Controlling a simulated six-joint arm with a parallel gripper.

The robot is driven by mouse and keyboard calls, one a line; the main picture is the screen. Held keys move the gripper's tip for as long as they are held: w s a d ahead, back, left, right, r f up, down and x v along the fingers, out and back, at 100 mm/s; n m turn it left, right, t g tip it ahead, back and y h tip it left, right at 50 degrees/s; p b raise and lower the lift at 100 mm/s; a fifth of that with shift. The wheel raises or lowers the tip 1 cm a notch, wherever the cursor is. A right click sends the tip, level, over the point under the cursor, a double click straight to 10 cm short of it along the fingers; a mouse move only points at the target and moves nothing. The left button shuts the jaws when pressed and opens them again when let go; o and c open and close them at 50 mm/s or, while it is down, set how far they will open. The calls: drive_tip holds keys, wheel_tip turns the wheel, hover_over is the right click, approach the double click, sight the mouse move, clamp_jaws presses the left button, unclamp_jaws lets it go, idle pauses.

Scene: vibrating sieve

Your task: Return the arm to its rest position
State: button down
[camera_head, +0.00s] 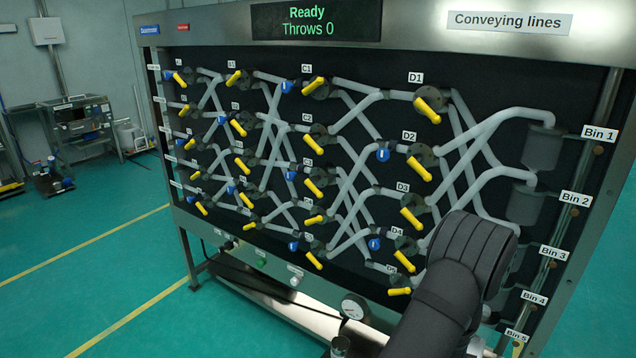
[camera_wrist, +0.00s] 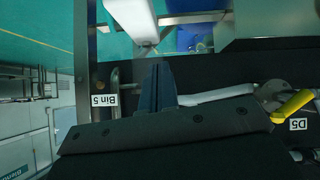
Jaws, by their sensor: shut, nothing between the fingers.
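My gripper (camera_wrist: 158,88) shows in the wrist view with its dark fingers together and nothing between them. It is near the Bin 5 label (camera_wrist: 104,100) and the D5 valve's yellow handle (camera_wrist: 292,103), which lies to its right. I see no contact with the panel. In the head view my dark arm rises from the bottom edge in front of the panel's lower right; my gripper cannot be made out there. The arm hides part of the pipes near the lower bins.
The conveying panel (camera_head: 625,53) carries pale pipes and several yellow valve handles. Its display (camera_head: 315,20) reads "Ready, Throws 0". The Bin 1 (camera_head: 542,150) and Bin 2 (camera_head: 524,204) containers are at right. A gauge (camera_head: 354,307) sits below. Green floor (camera_head: 90,270) at left is open.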

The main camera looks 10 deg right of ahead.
drive_tip(key=w+a+f+t, duration=0.1)
drive_tip(key=w+a+t, duration=0.1)
drive_tip(key=w+a, duration=0.6)
drive_tip(key=shift+w+a+f+n, duration=0.2)
drive_tip(key=shift+a+f+n, duration=0.2)
drive_tip(key=shift+a, duration=0.85)
drive_tip(key=c, duration=1)
unclamp_jaws()
drive_tip(key=o, duration=0.4)
drive_tip(key=shift+s+f, duration=0.15)
drive_tip(key=o, duration=0.6)
drive_tip(key=s+f, duration=0.2)
drive_tip(key=shift+s+d+f, duration=0.1)
drive_tip(key=shift+s+f, duration=0.25)
drive_tip(key=shift+f, duration=0.05)
drive_tip(key=s+a+f+m+h, duration=0.1)
drive_tip(key=s+a+f, duration=0.1)
drive_tip(key=s+f, duration=0.35)
drive_tip(key=s+a+f+m+g+h, duration=0.1)
drive_tip(key=s+a+f+m, duration=0.15)
drive_tip(key=s, duration=0.65)
drive_tip(key=s+a+f+m+h, duration=0.1)
drive_tip(key=s+a+f+h, duration=0.2)
drive_tip(key=s, duration=0.4)
drive_tip(key=w+d+f+y, duration=0.1)
drive_tip(key=w+d+f, duration=0.4)
drive_tip(key=d, duration=0.2)
drive_tip(key=shift+d, duration=0.25)
